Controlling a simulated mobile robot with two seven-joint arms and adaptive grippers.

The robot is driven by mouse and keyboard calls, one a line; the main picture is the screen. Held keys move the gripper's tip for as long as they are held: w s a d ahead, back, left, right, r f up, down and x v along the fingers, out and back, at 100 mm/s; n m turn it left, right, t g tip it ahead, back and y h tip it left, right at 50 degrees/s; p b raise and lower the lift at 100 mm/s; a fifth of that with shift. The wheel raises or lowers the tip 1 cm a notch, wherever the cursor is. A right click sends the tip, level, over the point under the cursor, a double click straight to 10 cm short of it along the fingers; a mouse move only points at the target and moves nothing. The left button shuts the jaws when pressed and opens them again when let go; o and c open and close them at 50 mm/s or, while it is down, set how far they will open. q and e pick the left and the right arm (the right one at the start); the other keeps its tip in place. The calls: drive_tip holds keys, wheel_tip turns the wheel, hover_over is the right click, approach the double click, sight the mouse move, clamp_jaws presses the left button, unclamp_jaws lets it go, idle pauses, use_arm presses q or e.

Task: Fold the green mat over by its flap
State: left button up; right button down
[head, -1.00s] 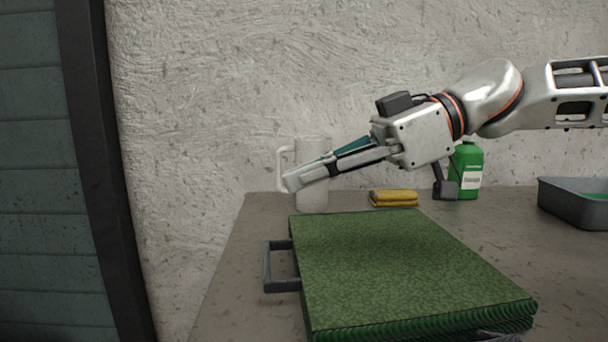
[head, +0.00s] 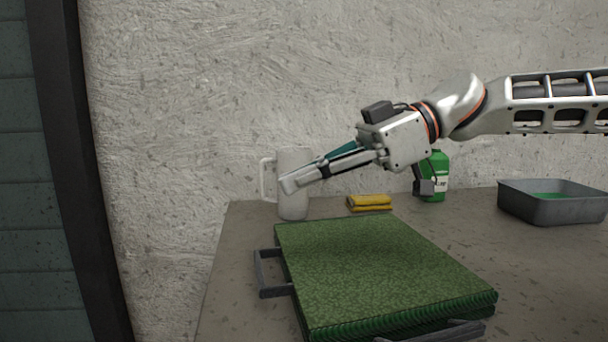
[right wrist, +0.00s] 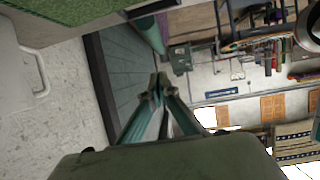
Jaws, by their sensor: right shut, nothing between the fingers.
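The green mat (head: 370,268) lies on the table as a thick block, its top flat and its ribbed edge showing at the front. It appears folded over, in two layers. A grey handle (head: 268,275) sticks out at its left side and another grey handle (head: 450,332) shows at the front right. My right gripper (head: 287,187) is shut and empty, above and behind the mat's far left corner, in front of the white pitcher. In the right wrist view its fingertips (right wrist: 160,90) meet with nothing between them. My left gripper is not in view.
A white pitcher (head: 293,208) stands behind the mat. A yellow sponge or cloth (head: 369,203), a green bottle (head: 437,167) and a grey tub (head: 553,208) with green inside are along the back. The table (head: 520,270) is clear to the right of the mat.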

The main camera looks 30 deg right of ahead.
drive_tip(key=v, duration=1.2)
